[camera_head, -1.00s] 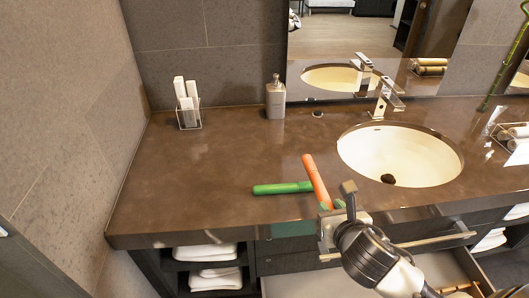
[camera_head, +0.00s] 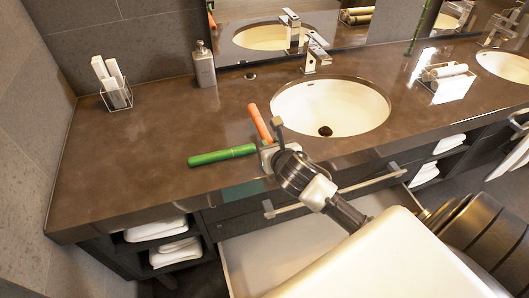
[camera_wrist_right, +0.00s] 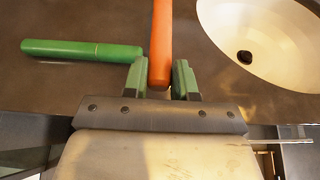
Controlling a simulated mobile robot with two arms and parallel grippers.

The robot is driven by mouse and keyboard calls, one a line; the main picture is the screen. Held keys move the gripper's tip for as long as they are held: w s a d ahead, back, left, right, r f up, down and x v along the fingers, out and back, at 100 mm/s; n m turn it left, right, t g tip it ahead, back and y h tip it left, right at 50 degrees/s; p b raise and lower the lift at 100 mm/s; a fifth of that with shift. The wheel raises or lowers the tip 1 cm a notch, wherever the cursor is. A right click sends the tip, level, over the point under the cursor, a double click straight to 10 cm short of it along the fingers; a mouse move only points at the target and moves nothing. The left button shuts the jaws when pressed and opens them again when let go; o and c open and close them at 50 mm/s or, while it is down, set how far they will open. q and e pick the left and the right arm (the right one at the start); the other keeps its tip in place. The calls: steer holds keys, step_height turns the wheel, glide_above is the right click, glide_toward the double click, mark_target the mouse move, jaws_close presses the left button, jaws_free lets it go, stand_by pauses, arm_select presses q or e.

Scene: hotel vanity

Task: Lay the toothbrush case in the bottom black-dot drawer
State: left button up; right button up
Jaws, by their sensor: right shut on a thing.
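Two slim cases lie by the counter's front edge, one orange (camera_head: 258,122) and one green (camera_head: 222,155). I cannot tell which is the toothbrush case. My right gripper (camera_head: 268,147) is shut on the near end of the orange one. In the wrist view the orange case (camera_wrist_right: 161,40) stands between the two green-padded fingers (camera_wrist_right: 160,82), and the green case (camera_wrist_right: 80,49) lies to the left, apart from it. I cannot tell whether the orange case touches the counter. Below the counter a drawer (camera_head: 285,245) is pulled out, with a pale inside. No black dot shows. My left gripper is not in view.
A sink (camera_head: 330,107) with a tap lies right of the cases. A soap bottle (camera_head: 204,65) and a wire holder (camera_head: 117,97) stand at the back left. Folded towels (camera_head: 157,229) fill shelves left of the drawer. The counter's left part is clear.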

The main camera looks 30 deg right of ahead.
steer(key=shift+w+a+f, duration=0.1)
steer(key=shift+w+f, duration=0.3)
steer(key=shift+w, duration=0.2)
steer(key=shift+w+a+f, duration=0.1)
steer(key=shift+w+f, duration=0.3)
steer(key=shift+w, duration=0.2)
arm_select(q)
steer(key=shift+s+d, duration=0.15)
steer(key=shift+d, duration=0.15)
arm_select(e)
steer(key=shift+f, duration=1.9)
steer(key=shift+f, duration=0.15)
steer(key=o, duration=0.9)
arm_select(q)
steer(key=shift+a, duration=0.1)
arm_select(e)
steer(key=shift+r, duration=0.2)
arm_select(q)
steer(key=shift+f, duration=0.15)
arm_select(e)
steer(key=v, duration=1.2)
